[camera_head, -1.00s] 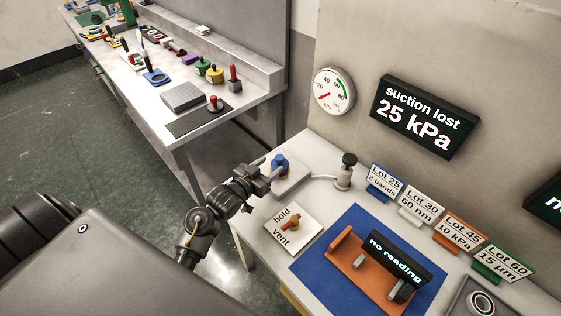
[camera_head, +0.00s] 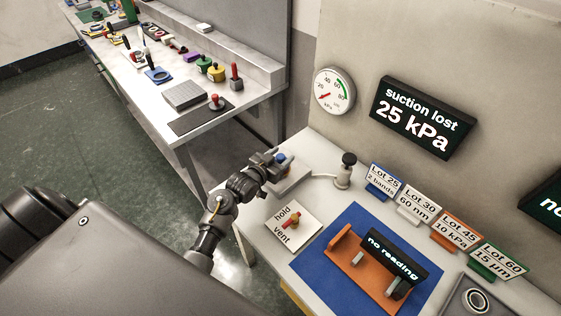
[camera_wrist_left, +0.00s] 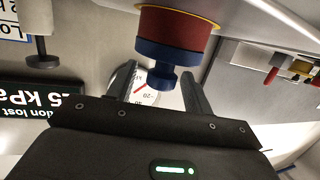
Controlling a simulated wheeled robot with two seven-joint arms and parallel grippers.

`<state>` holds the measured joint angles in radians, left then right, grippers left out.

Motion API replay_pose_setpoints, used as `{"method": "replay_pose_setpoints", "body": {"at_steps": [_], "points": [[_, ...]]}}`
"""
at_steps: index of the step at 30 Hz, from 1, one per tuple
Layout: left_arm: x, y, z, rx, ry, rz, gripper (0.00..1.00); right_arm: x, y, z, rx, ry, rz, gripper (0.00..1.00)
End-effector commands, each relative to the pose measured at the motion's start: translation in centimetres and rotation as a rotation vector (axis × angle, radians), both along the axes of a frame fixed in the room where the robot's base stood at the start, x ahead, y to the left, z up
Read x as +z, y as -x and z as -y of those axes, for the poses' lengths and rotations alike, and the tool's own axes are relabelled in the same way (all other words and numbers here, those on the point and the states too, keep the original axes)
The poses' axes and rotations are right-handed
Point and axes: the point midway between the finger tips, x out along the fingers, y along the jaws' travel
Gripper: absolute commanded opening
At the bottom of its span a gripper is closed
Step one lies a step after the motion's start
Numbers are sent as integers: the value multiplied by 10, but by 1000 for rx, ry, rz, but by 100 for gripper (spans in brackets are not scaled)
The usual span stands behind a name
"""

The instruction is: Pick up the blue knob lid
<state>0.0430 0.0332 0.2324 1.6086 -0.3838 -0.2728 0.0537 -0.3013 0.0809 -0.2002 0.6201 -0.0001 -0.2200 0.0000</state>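In the left wrist view, which is turned over, the blue lid (camera_wrist_left: 170,54) sits against a dark red round body (camera_wrist_left: 176,27). Its small knob points toward my gripper. My left gripper (camera_head: 273,160) is at the knob from the left. In the left wrist view its fingers (camera_wrist_left: 160,80) are apart, one on each side of the knob, with visible gaps. My right gripper is not in view.
A black-topped post (camera_head: 344,170) with a hose stands right of the block. The hold/vent plate (camera_head: 292,226) lies in front. A blue mat (camera_head: 333,270) carries an orange stand. The gauge (camera_head: 334,91) and a "suction lost 25 kPa" display (camera_head: 424,117) are on the wall.

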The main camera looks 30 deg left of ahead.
Motion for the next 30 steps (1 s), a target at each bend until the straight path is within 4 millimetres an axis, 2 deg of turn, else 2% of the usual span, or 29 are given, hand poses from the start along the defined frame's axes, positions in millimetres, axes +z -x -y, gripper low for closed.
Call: {"method": "replay_pose_setpoints", "body": {"at_steps": [1,11,23,26,29,30], "points": [[0,0,0,0,0,0,44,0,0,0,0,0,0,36],[0,0,0,0,0,0,0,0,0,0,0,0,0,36],[6,0,0,0,-1,3,0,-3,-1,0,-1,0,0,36],[14,0,0,0,-1,5,0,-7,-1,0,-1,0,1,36],[31,-1,0,-1,-4,9,0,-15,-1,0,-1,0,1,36],[41,6,-7,1,-6,7,0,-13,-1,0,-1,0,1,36]]}}
